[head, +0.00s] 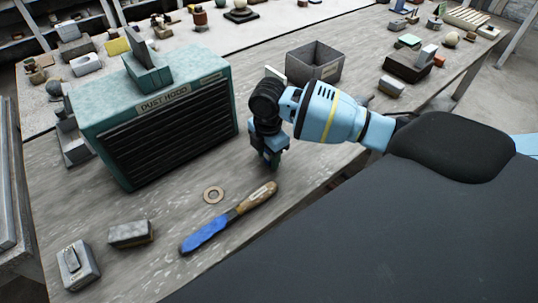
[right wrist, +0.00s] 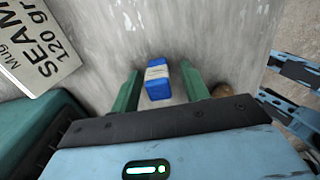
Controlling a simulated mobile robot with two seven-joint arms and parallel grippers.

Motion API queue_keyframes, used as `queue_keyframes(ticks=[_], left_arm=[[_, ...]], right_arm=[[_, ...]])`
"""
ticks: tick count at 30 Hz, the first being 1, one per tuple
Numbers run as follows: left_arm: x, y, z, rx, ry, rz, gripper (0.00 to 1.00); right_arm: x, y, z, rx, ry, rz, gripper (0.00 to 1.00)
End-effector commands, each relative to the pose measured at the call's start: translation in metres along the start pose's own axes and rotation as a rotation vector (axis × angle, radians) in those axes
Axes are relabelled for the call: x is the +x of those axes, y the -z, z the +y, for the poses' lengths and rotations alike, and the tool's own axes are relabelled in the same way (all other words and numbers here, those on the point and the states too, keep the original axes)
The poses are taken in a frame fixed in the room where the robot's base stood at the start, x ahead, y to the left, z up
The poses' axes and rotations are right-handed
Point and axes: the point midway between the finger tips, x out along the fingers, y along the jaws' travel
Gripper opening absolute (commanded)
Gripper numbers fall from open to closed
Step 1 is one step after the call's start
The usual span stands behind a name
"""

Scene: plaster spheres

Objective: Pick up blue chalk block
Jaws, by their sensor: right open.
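The blue chalk block (right wrist: 157,80), with a pale paper band, is on the grey worktop in the right wrist view. It shows between the two green fingers of my right gripper (right wrist: 160,79), with gaps on both sides. In the head view my right gripper (head: 270,160) points down over the worktop, right of the teal dust hood. I cannot make out the block in the head view; the gripper seems to hide it. My right gripper is open and empty. My left gripper is not in view.
The teal dust hood (head: 160,115) stands left of my gripper. A blue-bladed tool with a wooden handle (head: 228,218) and a washer (head: 213,195) lie nearer. A grey open box (head: 316,64) stands behind. A printed card (right wrist: 38,45) shows at the wrist view's left.

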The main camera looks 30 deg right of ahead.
Motion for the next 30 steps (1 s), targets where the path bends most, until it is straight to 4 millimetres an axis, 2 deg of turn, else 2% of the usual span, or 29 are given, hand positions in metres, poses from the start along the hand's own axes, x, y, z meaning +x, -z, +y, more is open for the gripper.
queue_keyframes(ticks=[7, 15, 18, 30], left_arm=[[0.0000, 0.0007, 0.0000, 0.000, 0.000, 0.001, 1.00], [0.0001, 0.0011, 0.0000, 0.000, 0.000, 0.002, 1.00], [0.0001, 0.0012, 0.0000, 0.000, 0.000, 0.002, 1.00], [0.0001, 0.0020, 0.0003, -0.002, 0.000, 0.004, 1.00]], right_arm=[[0.0008, 0.0000, 0.0004, 0.000, -0.002, 0.000, 0.45], [0.0006, 0.0000, 0.0003, 0.000, -0.002, 0.001, 0.10], [0.0005, 0.0000, 0.0003, 0.000, -0.002, 0.001, 0.00], [-0.0060, 0.0000, 0.0008, 0.000, -0.003, 0.001, 0.00]])
